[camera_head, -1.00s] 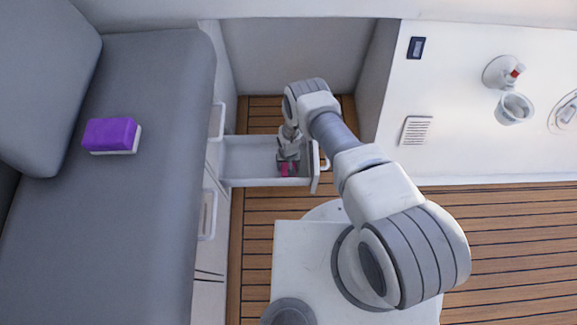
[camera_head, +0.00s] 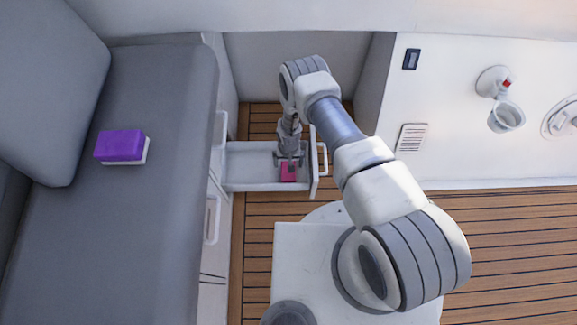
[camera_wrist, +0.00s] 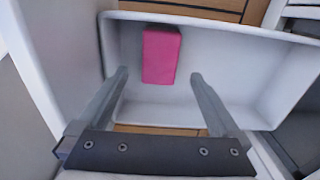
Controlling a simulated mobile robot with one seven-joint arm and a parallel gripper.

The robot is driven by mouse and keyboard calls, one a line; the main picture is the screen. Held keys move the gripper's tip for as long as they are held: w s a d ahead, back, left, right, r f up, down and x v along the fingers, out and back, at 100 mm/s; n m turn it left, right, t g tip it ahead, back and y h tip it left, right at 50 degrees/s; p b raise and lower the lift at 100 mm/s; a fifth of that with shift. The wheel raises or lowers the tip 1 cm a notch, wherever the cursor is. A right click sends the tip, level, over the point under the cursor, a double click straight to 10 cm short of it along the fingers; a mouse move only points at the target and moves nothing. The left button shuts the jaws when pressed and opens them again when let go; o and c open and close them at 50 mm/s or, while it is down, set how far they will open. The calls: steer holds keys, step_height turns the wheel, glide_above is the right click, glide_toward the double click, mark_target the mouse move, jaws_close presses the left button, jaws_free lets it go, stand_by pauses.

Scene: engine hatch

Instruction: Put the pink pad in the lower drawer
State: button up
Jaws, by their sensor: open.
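The pink pad (camera_head: 288,173) lies on the floor of a pulled-out white drawer (camera_head: 246,184), near its front end. In the wrist view the pad (camera_wrist: 161,55) lies flat, close to one long wall of the drawer (camera_wrist: 225,65). My gripper (camera_head: 289,160) is over the drawer, pointing down. In the wrist view my gripper (camera_wrist: 159,77) has its two fingers wide apart, with nothing held between them. The pad shows beyond the fingertips, apart from both fingers.
A grey bench with a purple-and-white block (camera_head: 122,147) is at the left. Other handles (camera_head: 211,219) line the bench front. A white wall panel with a cup holder (camera_head: 505,117) is at the right. Wooden floor (camera_head: 262,225) lies around the drawer.

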steer(key=w+r+t, duration=0.1)
steer(key=w+r, duration=0.4)
steer(key=r, duration=0.8)
steer(key=w+r, duration=0.6)
steer(key=r, duration=0.7)
steer(key=d+r+t, duration=0.1)
steer(key=d+r, duration=0.2)
steer(key=r, duration=0.7)
steer(key=d+r, duration=0.2)
steer(key=r, duration=0.9)
steer(key=s+d+r+t, duration=0.1)
steer(key=s+d+r, duration=0.4)
steer(key=r, duration=0.5)
steer(key=s+d+r+t, duration=0.1)
steer(key=s+d+r, duration=0.1)
steer(key=s+r, duration=0.6)
steer(key=s+d+r, duration=0.2)
steer(key=s+r, duration=0.1)
steer(key=s, duration=0.5)
steer(key=s+d+r+t, duration=0.1)
steer(key=s+r, duration=0.3)
steer(key=s, duration=0.4)
steer(key=shift+d+m+t+p, duration=0.3)
steer(key=shift+d+p, duration=0.1)
steer(key=shift+d, duration=0.1)
